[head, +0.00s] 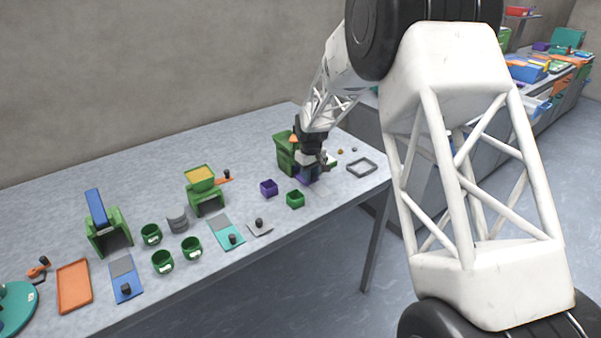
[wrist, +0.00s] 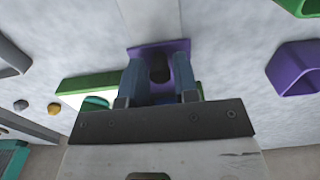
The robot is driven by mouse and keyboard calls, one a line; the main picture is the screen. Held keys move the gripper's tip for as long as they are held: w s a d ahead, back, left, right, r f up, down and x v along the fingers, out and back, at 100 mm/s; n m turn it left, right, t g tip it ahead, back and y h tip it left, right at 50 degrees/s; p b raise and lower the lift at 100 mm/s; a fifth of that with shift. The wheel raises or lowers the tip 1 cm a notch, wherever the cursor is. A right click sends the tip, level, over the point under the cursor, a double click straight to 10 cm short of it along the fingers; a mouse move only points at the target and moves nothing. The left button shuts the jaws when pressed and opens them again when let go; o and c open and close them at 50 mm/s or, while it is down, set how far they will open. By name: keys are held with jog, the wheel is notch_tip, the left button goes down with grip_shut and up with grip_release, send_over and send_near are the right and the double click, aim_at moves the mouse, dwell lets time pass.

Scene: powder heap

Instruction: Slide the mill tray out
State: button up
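The green mill (head: 284,152) stands near the table's right end, with an orange part on top. My gripper (head: 310,168) is low in front of it and hides part of it. The purple mill tray (head: 304,180) shows partly beneath the gripper. In the wrist view, the tray's purple plate (wrist: 138,54) carries a dark upright knob (wrist: 160,69). My gripper's two fingers (wrist: 160,80) stand on either side of this knob, very close to it. I cannot tell whether they press on it. The tray's rear part is hidden behind the gripper.
A purple cup (head: 269,188) and a green cup (head: 295,199) stand near the tray. A grey frame (head: 362,168) lies to the right. A lighter strip (wrist: 150,16) runs from the tray across clear tabletop. Other mills, cups and trays stand further left.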

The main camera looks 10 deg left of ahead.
aim_at(328, 196)
grip_shut()
jog(key=shift+s+d, duration=0.1)
jog(key=shift+s, duration=0.05)
jog(key=shift+s+d, duration=3.35)
jog(key=shift+d, duration=0.05)
jog(key=shift+o, duration=1.6)
grip_release()
notch_tip(328, 196, up, 8)
jog(key=shift+f, duration=0.25)
